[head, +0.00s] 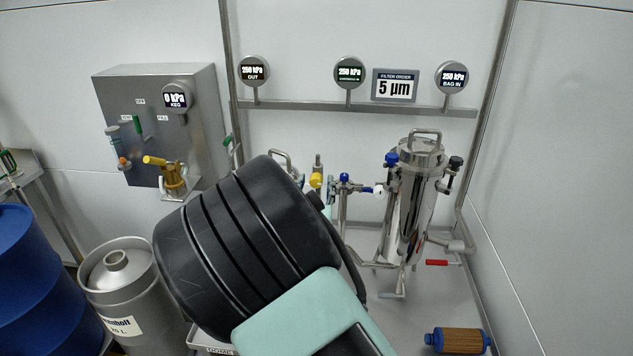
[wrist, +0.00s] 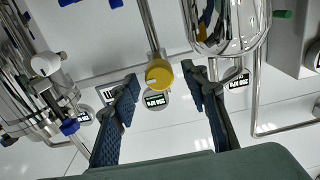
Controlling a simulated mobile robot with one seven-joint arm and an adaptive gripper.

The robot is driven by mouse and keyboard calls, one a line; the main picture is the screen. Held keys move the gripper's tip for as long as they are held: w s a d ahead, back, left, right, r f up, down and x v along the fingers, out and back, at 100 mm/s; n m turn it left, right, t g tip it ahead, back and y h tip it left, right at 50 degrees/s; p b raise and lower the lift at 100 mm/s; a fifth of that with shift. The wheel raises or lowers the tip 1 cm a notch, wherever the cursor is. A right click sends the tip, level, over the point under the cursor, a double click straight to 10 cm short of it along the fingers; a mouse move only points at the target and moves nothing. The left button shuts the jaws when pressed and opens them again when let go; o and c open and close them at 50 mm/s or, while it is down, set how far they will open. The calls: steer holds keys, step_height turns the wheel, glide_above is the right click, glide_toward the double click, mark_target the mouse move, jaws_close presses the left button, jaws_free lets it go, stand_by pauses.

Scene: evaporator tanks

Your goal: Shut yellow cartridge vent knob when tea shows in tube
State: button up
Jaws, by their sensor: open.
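The yellow vent knob (head: 316,180) sits on a thin metal post, just right of my black arm link in the head view. In the wrist view the yellow knob (wrist: 159,74) is at the end of a metal tube, between the two fingertips. My gripper (wrist: 160,77) is open, with one blue-padded finger on each side of the knob; I see no contact. The head view hides my fingers behind my arm. The polished cartridge housing (wrist: 225,25) shows beside the knob in the wrist view. I cannot make out tea in any tube.
A steel bag filter housing (head: 415,195) with blue and black knobs stands right of the yellow knob. A blue-knobbed valve (head: 344,178) lies between them. Wall gauges (head: 349,71) read 250 kPa; the keg gauge (head: 177,97) reads 0. A brown filter cartridge (head: 458,341) lies lower right.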

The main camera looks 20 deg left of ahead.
steer(key=shift+x, duration=0.8)
steer(key=shift+c, duration=0.5)
jaws_close()
